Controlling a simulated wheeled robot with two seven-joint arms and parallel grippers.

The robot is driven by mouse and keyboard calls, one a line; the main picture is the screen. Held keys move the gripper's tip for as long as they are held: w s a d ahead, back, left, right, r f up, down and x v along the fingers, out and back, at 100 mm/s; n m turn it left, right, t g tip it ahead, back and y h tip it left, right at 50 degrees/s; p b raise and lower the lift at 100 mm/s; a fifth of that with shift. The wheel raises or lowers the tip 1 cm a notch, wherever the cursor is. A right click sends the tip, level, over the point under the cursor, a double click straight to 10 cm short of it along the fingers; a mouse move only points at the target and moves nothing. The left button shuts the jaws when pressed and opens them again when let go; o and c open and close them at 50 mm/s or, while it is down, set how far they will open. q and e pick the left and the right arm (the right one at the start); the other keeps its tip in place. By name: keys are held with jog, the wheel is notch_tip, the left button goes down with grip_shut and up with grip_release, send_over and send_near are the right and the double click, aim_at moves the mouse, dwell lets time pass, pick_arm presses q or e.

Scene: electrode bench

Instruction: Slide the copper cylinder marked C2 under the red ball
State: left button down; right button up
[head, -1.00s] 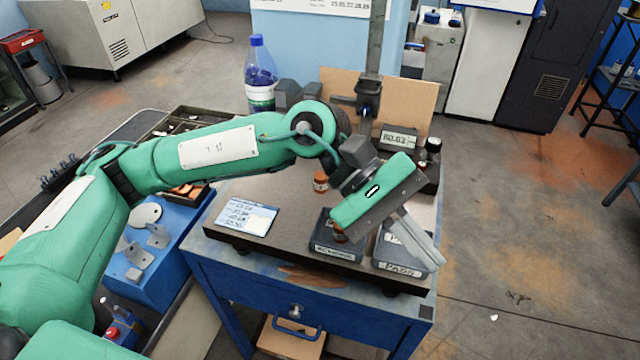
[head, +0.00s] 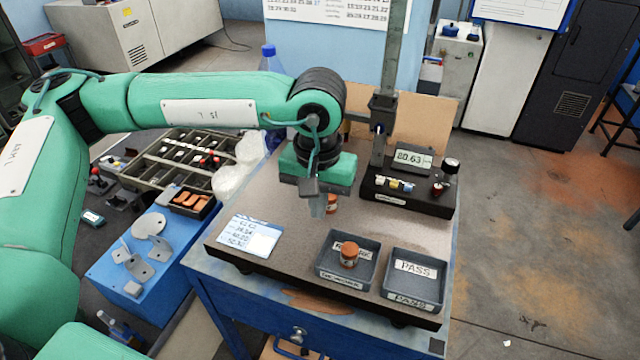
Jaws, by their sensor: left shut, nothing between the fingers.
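A copper cylinder (head: 331,203) stands on the granite plate (head: 285,205), partly hidden by my left gripper. A second copper cylinder (head: 348,257) stands in the left tray (head: 328,280), which seems to be labelled REWORK. I cannot read the mark on either cylinder. My left gripper (head: 318,208) points down, shut and empty, just left of and in front of the cylinder on the plate; I cannot tell whether they touch. I cannot make out the red ball; my gripper and wrist cover the area by the upright post (head: 391,60). My right gripper is not in view.
A PASS tray (head: 416,291) stands empty at the plate's front right. A black box (head: 408,197) with a readout (head: 412,158) of 80.63 stands at the back right. A paper card (head: 250,237) lies at the front left. The plate between card and trays is clear.

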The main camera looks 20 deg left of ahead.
aim_at(326, 217)
pick_arm(q)
jog(key=f, duration=0.1)
jog(key=f+p, duration=0.1)
jog(key=f, duration=0.1)
jog(key=f+p, duration=0.1)
jog(key=shift+w+f, duration=0.3)
jog(key=shift+f, duration=0.05)
jog(key=w+p, duration=0.1)
jog(key=w, duration=0.2)
jog(key=shift+w+f, duration=0.15)
jog(key=shift+w, duration=0.1)
jog(key=shift+a, duration=0.1)
jog(key=shift+w+f, duration=0.15)
jog(key=shift+w, duration=0.1)
jog(key=w+b, duration=0.6)
jog(key=w, duration=0.1)
jog(key=shift+w+f, duration=0.1)
jog(key=shift+w, duration=0.2)
jog(key=shift+w+a+r+b, duration=0.1)
jog(key=shift+w+r+b, duration=0.2)
jog(key=shift+w, duration=0.25)
